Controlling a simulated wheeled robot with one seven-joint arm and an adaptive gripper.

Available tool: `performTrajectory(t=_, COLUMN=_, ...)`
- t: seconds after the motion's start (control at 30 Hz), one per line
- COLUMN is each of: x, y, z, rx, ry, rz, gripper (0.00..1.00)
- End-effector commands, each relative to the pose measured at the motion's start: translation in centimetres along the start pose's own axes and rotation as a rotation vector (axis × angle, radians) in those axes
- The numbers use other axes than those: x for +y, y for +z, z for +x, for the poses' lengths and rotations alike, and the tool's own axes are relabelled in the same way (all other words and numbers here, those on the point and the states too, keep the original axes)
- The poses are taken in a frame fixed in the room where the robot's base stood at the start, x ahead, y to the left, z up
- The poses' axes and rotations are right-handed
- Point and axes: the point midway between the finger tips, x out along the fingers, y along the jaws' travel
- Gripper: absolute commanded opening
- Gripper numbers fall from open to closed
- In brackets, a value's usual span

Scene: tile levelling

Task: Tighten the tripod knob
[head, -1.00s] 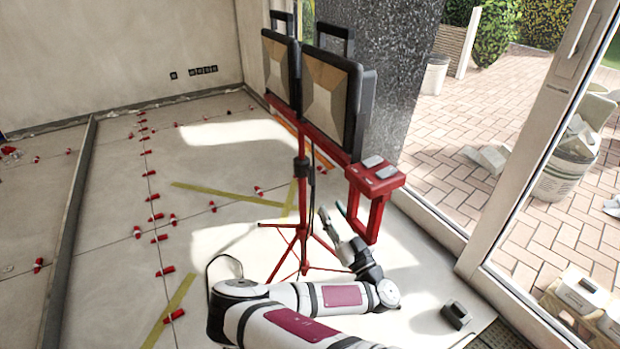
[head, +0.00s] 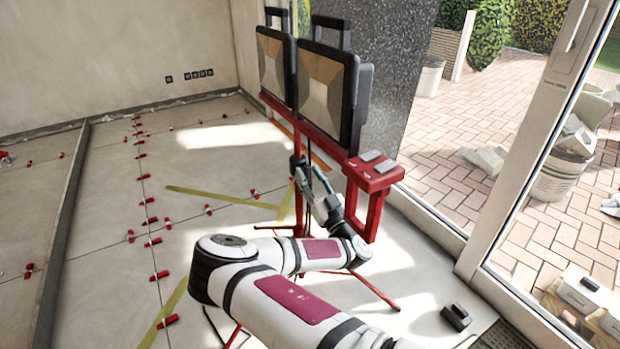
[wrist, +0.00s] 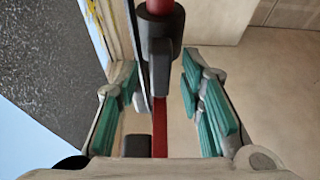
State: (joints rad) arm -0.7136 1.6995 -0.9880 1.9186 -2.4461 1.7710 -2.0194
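The red tripod (head: 375,291) stands on the tiled floor and carries two dark floodlights (head: 328,95) on its crossbar. In the wrist view its dark collar and grey knob (wrist: 160,62) sit in the upper middle, in front of the red pole (wrist: 160,125). My gripper (head: 309,181) is raised beside the pole, just below the crossbar. In the wrist view my gripper (wrist: 157,72) is open, with a teal-padded finger on each side of the knob and visible gaps on both sides. In the head view the knob is mostly hidden by my gripper.
A red stand with two grey pieces on top (head: 374,172) is close to the right of my arm. A dark block (head: 456,317) lies on the floor at lower right. Red levelling clips (head: 152,243) dot the tiles on the left. The glass door (head: 530,200) is at right.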

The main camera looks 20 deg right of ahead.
Motion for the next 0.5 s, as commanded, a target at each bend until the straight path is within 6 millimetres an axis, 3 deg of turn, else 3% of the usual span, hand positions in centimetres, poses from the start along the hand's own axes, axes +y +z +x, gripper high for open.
performTrajectory(t=0.07, x=0.00, y=0.00, z=-0.01, rx=0.000, ry=0.000, rz=0.000, gripper=0.33)
performTrajectory(t=0.2, x=0.00, y=0.00, z=-0.03, rx=0.000, ry=0.000, rz=0.000, gripper=0.01)
performTrajectory(t=0.5, x=-0.01, y=-0.04, z=-0.03, rx=0.000, ry=0.004, rz=0.009, gripper=0.00)
